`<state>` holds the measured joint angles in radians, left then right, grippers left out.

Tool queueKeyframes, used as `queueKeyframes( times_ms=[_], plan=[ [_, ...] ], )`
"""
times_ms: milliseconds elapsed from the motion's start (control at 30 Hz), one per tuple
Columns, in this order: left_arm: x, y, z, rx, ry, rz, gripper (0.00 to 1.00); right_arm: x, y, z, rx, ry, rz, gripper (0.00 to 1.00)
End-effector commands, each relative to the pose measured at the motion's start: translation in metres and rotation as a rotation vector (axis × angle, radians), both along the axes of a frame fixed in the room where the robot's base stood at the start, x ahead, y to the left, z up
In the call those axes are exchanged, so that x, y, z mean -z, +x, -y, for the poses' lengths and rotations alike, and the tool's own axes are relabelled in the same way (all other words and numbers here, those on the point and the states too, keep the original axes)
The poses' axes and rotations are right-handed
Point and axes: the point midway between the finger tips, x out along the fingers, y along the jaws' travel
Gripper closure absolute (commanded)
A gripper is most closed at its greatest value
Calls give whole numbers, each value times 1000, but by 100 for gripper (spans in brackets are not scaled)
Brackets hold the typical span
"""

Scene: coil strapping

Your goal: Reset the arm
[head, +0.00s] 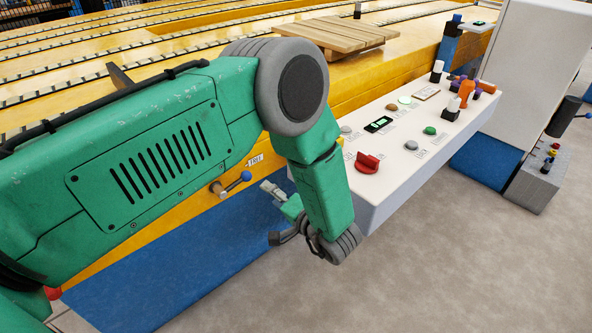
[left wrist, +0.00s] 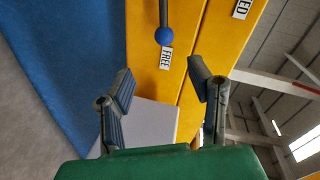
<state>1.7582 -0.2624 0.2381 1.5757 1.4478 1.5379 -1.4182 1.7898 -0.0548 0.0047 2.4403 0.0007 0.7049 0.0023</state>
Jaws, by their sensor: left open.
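My green left arm reaches in from the left across the head view and bends down in front of the control panel (head: 395,155). My left gripper (head: 272,212) is low beside the panel's near end, partly hidden by my forearm. In the left wrist view its two fingers (left wrist: 165,90) stand wide apart with nothing between them. A lever with a blue ball knob (head: 246,176) sticks out of the yellow machine side. The knob (left wrist: 164,36) shows beyond the fingers, apart from them, beside a label reading FREE (left wrist: 166,58). My right gripper is not in view.
The panel carries a red rotary knob (head: 367,162), a green button (head: 430,130) and other controls. A wooden pallet (head: 335,36) lies on the yellow machine bed. A blue panel (head: 170,270) is below the yellow side. Grey floor (head: 460,270) at the lower right is clear.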

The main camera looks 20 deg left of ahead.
Motion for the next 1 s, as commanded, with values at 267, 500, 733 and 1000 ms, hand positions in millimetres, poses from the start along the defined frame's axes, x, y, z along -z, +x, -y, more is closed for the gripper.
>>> queueKeyframes(
  times_ms=[267, 500, 733, 1000],
  plan=[
    [5, 0, -6, 57, -38, 20, 53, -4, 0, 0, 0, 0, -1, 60],
    [53, -39, -17, 327, -430, 8, 53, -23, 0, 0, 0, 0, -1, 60],
    [89, -183, -4, 256, -978, -263, 53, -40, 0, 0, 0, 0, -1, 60],
    [74, -299, 5, 35, -1228, -487, 53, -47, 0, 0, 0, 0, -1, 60]
  ],
)
